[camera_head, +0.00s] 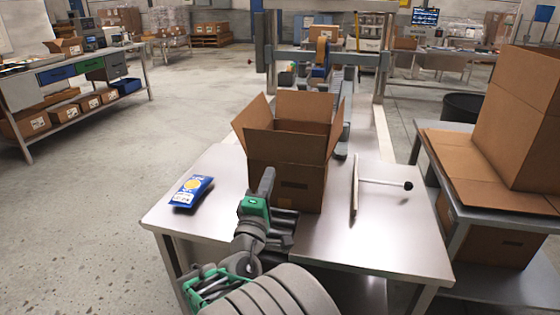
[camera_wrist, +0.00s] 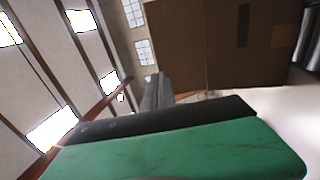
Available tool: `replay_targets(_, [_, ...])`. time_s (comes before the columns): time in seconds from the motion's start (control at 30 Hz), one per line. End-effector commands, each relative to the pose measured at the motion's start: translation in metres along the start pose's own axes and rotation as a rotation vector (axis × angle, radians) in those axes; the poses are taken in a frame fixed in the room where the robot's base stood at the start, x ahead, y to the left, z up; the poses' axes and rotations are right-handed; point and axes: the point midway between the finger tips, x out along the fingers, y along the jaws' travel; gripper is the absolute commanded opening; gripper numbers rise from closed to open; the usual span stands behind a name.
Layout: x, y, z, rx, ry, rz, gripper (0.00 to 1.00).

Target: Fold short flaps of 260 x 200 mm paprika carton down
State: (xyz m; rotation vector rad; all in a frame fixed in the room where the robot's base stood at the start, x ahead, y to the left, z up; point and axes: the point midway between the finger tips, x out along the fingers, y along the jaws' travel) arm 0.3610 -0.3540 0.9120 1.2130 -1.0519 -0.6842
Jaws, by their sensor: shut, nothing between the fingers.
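The brown paprika carton (camera_head: 288,185) stands upright on the metal table, open at the top. Its left flap (camera_head: 254,114), far flap (camera_head: 305,106) and right flap (camera_head: 337,129) stand up and lean outward. Contact with the carton is not clear. In the wrist view, the carton (camera_wrist: 215,45) is at the upper right, beyond the dark finger and green part.
The metal table (camera_head: 220,235) also holds a blue pouch (camera_head: 192,190) at left and a T-shaped tool (camera_head: 380,184) with a black knob at right. A side table with large cartons (camera_head: 515,125) stands close on the right. A conveyor frame (camera_head: 325,55) is behind. Floor at left is clear.

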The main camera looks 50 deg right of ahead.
Motion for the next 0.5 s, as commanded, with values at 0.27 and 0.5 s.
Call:
replay_targets(0.27, [0.051, 0.005, 0.003, 0.003, -0.006, -0.001, 0.00])
replay_targets(0.5, [0.103, 0.004, 0.002, 0.005, -0.004, -0.002, 0.00])
